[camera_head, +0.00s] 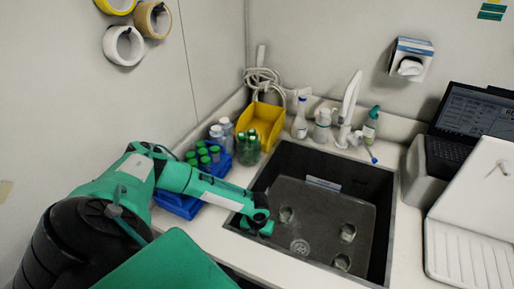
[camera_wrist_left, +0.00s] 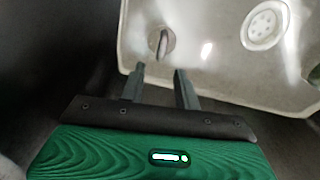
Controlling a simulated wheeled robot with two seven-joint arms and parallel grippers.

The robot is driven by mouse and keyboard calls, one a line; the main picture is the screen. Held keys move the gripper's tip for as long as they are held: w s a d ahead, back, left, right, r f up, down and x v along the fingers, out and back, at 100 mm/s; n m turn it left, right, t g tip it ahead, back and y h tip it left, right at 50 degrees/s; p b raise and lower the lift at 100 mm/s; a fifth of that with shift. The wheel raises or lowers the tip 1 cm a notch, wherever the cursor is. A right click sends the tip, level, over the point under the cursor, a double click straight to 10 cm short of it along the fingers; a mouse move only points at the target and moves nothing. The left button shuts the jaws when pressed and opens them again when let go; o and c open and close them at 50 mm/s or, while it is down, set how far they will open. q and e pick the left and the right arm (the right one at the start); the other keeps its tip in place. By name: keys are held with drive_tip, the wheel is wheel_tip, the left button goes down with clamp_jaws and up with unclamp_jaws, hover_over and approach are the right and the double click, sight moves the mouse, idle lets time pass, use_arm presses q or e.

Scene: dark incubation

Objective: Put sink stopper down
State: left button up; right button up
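The sink (camera_head: 285,160) is a dark basin with a grey floor and a round drain (camera_head: 300,246); the drain also shows in the left wrist view (camera_wrist_left: 265,25). Three small round pieces sit on the floor: one near my arm (camera_head: 286,214), one at right (camera_head: 347,232), one at front (camera_head: 342,262). In the left wrist view a round brownish piece with an upright tab (camera_wrist_left: 162,42) lies beyond my fingertips. I cannot tell which piece is the stopper. My left gripper (camera_wrist_left: 160,72) is open and empty, over the sink's left side. My right gripper is not in view.
A blue rack (camera_head: 178,203) with green-capped tubes stands left of the sink, beside my left arm. A yellow bin (camera_head: 262,122), bottles and a tap (camera_head: 350,100) line the back. A laptop (camera_head: 465,125) and white drainboard (camera_head: 465,255) are at right.

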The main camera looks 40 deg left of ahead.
use_arm(q)
wheel_tip(320, 180, up, 6)
drive_tip(key=shift+d+f+b, duration=0.1)
drive_tip(key=shift+b, duration=0.3)
drive_tip(key=shift+w+d, duration=0.1)
idle(0.4)
